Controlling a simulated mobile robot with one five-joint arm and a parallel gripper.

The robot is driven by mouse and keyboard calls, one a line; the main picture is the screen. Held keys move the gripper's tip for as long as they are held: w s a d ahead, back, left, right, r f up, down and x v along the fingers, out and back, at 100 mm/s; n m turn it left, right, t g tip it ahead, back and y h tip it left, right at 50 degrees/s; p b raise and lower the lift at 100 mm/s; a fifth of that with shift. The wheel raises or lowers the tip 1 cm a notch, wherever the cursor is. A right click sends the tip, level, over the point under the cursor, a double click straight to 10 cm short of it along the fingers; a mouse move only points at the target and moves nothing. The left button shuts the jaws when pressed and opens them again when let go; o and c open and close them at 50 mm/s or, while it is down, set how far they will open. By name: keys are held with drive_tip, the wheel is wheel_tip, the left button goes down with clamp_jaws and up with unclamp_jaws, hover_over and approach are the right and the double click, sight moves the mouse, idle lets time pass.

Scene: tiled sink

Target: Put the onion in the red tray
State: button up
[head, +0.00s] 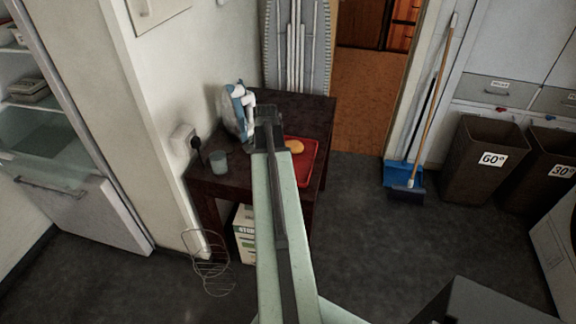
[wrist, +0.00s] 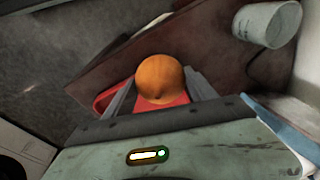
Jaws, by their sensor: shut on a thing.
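The onion (wrist: 160,78) is round and orange-brown, held between the two grey fingers of my gripper (wrist: 160,90) in the wrist view. My gripper is shut on it. In the head view the onion (head: 295,146) shows as a yellow-orange shape just right of the end of my arm, over the red tray (head: 304,168). The red tray (wrist: 106,98) also shows behind and below the onion in the wrist view. I cannot tell whether the onion touches the tray. My arm hides the tray's left part in the head view.
The tray is on a dark red-brown table (head: 232,180). A blue-white iron (head: 238,108) stands at its back left, and a grey cup (head: 218,162) at its left. A wire rack (head: 210,262) and a box (head: 244,235) are low beside the table.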

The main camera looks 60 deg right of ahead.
drive_tip(key=s+d, duration=0.1)
drive_tip(key=d, duration=0.2)
drive_tip(key=s+d, duration=0.1)
drive_tip(key=d, duration=0.1)
drive_tip(key=s+d+f, duration=0.1)
drive_tip(key=s+d, duration=0.1)
drive_tip(key=d, duration=0.1)
drive_tip(key=shift+d+b, duration=0.35)
drive_tip(key=f+b, duration=0.4)
drive_tip(key=shift+s+d, duration=0.1)
drive_tip(key=shift+d, duration=0.15)
drive_tip(key=shift+r, duration=0.25)
drive_tip(key=shift+f, duration=0.15)
drive_tip(key=o, duration=1.5)
drive_tip(key=r+p, duration=0.4)
drive_tip(key=s+r+p, duration=0.1)
drive_tip(key=r+p, duration=0.3)
drive_tip(key=a+r+p, duration=0.1)
drive_tip(key=r+p, duration=0.3)
drive_tip(key=shift+s+r, duration=0.1)
drive_tip(key=shift+s, duration=0.2)
